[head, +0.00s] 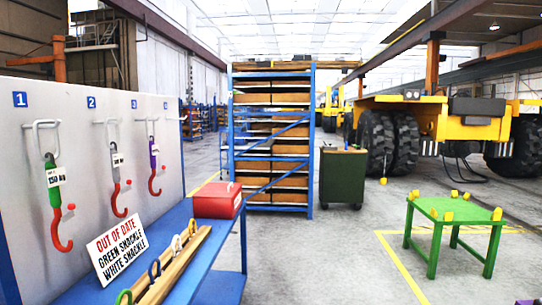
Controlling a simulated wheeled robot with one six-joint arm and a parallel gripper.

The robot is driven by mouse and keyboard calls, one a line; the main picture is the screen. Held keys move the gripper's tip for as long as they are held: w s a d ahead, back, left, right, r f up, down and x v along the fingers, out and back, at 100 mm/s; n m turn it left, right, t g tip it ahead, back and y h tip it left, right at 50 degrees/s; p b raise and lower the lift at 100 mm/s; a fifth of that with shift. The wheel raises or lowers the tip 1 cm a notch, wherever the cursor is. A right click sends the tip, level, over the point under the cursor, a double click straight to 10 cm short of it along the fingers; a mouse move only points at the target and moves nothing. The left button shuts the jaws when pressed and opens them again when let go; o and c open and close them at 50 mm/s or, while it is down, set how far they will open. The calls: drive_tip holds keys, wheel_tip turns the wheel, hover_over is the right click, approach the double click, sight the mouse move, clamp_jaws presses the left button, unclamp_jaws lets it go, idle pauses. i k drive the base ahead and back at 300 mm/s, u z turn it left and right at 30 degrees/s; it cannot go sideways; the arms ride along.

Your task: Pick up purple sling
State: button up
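The purple sling (153,160) hangs on the white panel at the left, from the metal peg below the blue number 3 plate. A white tag is near its top and a red hook (154,185) hangs at its lower end. A green sling (50,178) with a tag marked 150 kg hangs under number 1. A grey sling (115,160) with a red hook hangs under number 2. My gripper is not in view.
Below the panel, a blue bench (222,287) holds a sign (117,248) reading out of date, green shackle, white shackle, a wooden rack (180,268) with several coloured shackles, and a red box (217,200). A green table (450,209) with yellow blocks stands right. Open floor lies between.

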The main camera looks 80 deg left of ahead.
sight(154, 149)
drive_tip(key=u, duration=1.05)
drive_tip(key=i, duration=2.55)
drive_tip(key=u, duration=3.45)
